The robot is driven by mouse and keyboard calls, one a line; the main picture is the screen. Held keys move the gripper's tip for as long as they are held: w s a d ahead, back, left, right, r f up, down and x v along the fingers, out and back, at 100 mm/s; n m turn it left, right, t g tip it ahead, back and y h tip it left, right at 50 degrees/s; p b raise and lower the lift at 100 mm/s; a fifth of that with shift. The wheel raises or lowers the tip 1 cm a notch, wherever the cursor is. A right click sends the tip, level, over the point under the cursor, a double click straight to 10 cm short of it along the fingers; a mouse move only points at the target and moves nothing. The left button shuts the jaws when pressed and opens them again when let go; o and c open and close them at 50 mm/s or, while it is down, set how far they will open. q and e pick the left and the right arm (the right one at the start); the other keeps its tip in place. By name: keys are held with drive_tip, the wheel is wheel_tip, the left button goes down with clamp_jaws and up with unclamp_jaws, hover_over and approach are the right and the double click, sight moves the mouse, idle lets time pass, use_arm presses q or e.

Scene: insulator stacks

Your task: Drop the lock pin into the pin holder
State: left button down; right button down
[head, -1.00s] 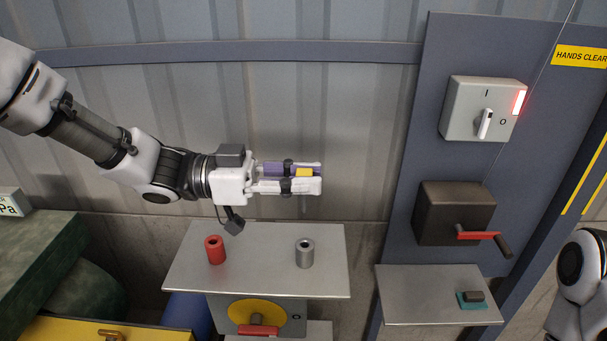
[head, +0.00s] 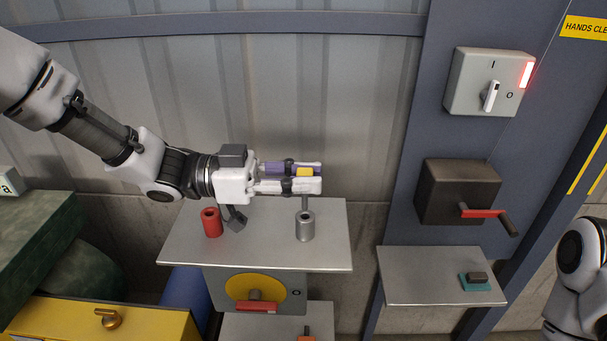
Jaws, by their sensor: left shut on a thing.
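My left gripper (head: 314,179) is shut on the lock pin, whose yellow head (head: 305,172) shows between the fingers. A thin grey shaft (head: 305,203) hangs straight down from the fingers to the top of a grey hollow cylinder (head: 305,228), which looks like the pin holder. I cannot tell whether the shaft's tip is inside the cylinder's hole or just behind or above its rim. A red hollow cylinder (head: 212,223) stands to the left on the same metal shelf (head: 258,252). My right gripper is out of view; only part of my right arm shows at the right edge.
Below the shelf is a panel with a yellow disc (head: 252,289) and red handle. At right are a switch box (head: 480,82) with a red light, a dark crank box (head: 455,190), and a smaller shelf (head: 425,282) with a teal-based block (head: 475,282). A yellow box stands lower left.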

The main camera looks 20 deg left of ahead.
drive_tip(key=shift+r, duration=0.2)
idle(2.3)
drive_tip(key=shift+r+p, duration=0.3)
drive_tip(key=shift+p, duration=0.25)
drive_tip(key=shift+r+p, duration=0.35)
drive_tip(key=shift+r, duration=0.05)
idle(1.5)
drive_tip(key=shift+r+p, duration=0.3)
drive_tip(key=shift+p, duration=0.05)
idle(0.6)
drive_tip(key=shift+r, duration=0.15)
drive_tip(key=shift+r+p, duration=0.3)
drive_tip(key=shift+p, duration=0.15)
idle(0.8)
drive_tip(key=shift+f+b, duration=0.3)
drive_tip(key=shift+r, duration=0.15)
